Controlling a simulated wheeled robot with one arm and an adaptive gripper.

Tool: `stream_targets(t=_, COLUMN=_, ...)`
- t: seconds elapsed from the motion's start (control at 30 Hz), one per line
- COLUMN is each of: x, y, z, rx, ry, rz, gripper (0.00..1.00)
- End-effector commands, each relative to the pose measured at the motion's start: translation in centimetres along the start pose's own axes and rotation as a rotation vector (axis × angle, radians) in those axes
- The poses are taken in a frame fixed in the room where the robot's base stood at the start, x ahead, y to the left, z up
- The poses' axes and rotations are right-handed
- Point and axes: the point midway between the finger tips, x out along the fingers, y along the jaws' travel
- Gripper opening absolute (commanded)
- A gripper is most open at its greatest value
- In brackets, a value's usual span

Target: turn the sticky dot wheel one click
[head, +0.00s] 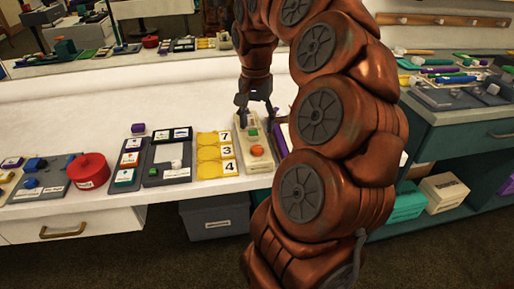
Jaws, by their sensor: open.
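A yellow block of number wheels (208,154) lies on the white counter, its number tiles reading 7, 3 and 4 from back to front. I cannot tell at this size which wheel carries a sticky dot. My gripper (257,113) is open and points down over the back end of a cream panel (259,166), just right of the number wheels. The panel has a green piece (253,132) and an orange knob (257,151). I cannot tell whether the fingers touch the panel. My arm hides the counter to the right of it.
Left of the wheels are a dark grey tray (152,165), a dark strip of coloured tiles (127,164), a small purple block (138,128) and a red round container (88,170). A purple item (281,139) lies close right of the panel. A teal side counter (450,130) stands at right.

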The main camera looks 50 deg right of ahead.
Motion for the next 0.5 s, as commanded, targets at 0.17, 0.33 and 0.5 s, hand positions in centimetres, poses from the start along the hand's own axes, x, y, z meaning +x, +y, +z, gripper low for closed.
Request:
stream_targets(t=0.17, x=1.4, y=0.1, z=0.1, rx=-0.003, ry=-0.002, rz=0.002, gripper=0.60)
stream_targets(t=0.33, x=3.6, y=0.0, z=0.2, rx=-0.004, ry=-0.003, rz=0.001, gripper=0.60)
stream_targets(t=0.5, x=5.9, y=0.0, z=0.1, rx=-0.003, ry=-0.003, rz=0.000, gripper=0.60)
